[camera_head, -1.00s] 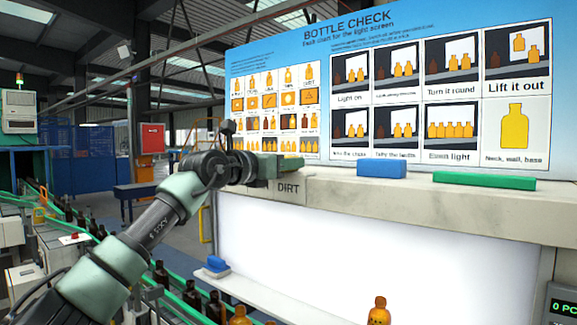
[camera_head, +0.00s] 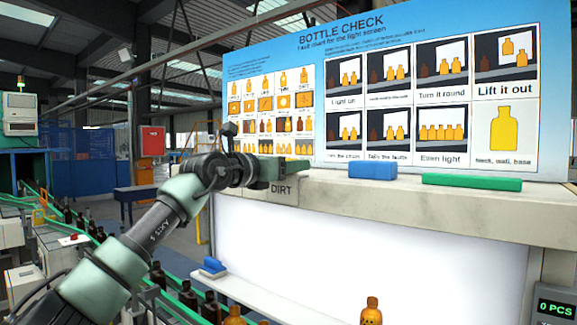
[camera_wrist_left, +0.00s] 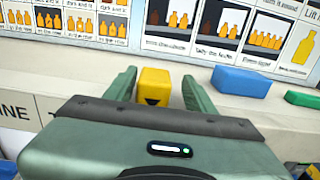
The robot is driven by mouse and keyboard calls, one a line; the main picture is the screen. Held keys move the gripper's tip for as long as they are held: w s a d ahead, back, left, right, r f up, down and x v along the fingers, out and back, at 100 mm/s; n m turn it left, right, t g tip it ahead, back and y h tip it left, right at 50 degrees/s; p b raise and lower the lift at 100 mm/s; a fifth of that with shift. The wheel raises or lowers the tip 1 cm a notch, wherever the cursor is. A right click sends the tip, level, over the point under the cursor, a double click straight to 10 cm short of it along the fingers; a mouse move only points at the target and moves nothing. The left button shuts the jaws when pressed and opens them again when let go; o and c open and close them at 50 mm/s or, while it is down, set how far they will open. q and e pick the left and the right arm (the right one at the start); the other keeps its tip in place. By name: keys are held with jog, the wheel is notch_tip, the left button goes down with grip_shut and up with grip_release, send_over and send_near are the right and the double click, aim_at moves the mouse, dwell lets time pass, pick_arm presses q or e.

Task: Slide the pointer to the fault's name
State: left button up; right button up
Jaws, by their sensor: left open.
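The pointer, a yellow block with a black triangle (camera_wrist_left: 154,84), sits on the ledge in the left wrist view. My left gripper (camera_wrist_left: 159,90) is open, with one finger on each side of the block and a visible gap at least on the right. In the head view my left gripper (camera_head: 282,169) is at the ledge above the DIRT label (camera_head: 282,189) and hides the pointer. In the left wrist view a label ending in INE (camera_wrist_left: 15,112) shows at the left; my gripper body hides the labels beyond. An amber bottle (camera_head: 371,311) with dark marks stands before the lit screen (camera_head: 340,250).
A blue block (camera_head: 372,169) and a long green block (camera_head: 471,182) lie on the ledge (camera_head: 400,196) to the right. The bottle check chart (camera_head: 400,22) stands behind. Amber bottles line a green-railed conveyor at lower left. A blue object (camera_head: 213,266) sits on the lower shelf.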

pick_arm(q)
jog(key=shift+s+a+f+b, duration=0.15)
jog(key=shift+s+a+b, duration=0.15)
jog(key=shift+a+b, duration=0.15)
jog(key=b+v, duration=0.4)
jog(key=v, duration=0.2)
jog(key=shift+s+r, duration=0.2)
jog(key=shift+s, duration=0.25)
